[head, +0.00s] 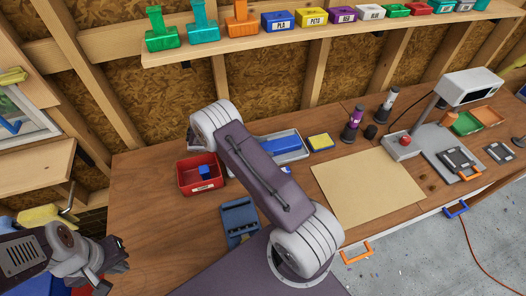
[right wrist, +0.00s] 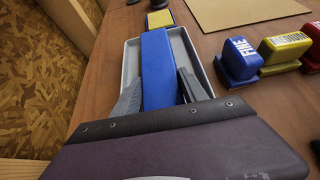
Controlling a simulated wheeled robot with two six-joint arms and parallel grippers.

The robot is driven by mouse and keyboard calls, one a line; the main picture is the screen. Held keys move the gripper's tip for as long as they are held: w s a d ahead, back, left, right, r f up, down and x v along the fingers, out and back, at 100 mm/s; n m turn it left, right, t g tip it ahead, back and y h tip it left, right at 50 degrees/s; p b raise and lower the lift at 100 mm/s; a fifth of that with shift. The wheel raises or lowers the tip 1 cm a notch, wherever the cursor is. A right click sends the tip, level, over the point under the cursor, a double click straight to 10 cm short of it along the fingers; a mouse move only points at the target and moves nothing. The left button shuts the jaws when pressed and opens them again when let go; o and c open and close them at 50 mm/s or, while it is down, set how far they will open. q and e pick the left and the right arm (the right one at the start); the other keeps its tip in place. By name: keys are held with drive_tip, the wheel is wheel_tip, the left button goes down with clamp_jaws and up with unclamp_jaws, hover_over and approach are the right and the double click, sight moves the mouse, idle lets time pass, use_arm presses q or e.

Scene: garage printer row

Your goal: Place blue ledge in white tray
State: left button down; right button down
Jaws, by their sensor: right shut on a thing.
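The blue ledge (right wrist: 158,62) is a long flat blue piece, seen in the right wrist view between the grey fingers of my right gripper (right wrist: 160,88). My right gripper is shut on it. The pale white-grey tray (right wrist: 131,58) lies around and beneath it in that view; I cannot tell whether the ledge touches the tray floor. In the head view the ledge (head: 282,146) shows over the tray (head: 296,157), partly hidden by my right arm, which also hides the right gripper. My left gripper (head: 119,254) is at lower left, away from the tray; its jaw opening is unclear.
A red bin (head: 186,186) with a blue block stands left of the tray. A yellow-topped block (head: 321,142) sits just beyond it. Blue and yellow stamps (right wrist: 237,63) stand right of the tray in the wrist view. A tan sheet (head: 365,187) lies on the bench.

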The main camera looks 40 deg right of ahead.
drive_tip(key=c, duration=0.6)
unclamp_jaws()
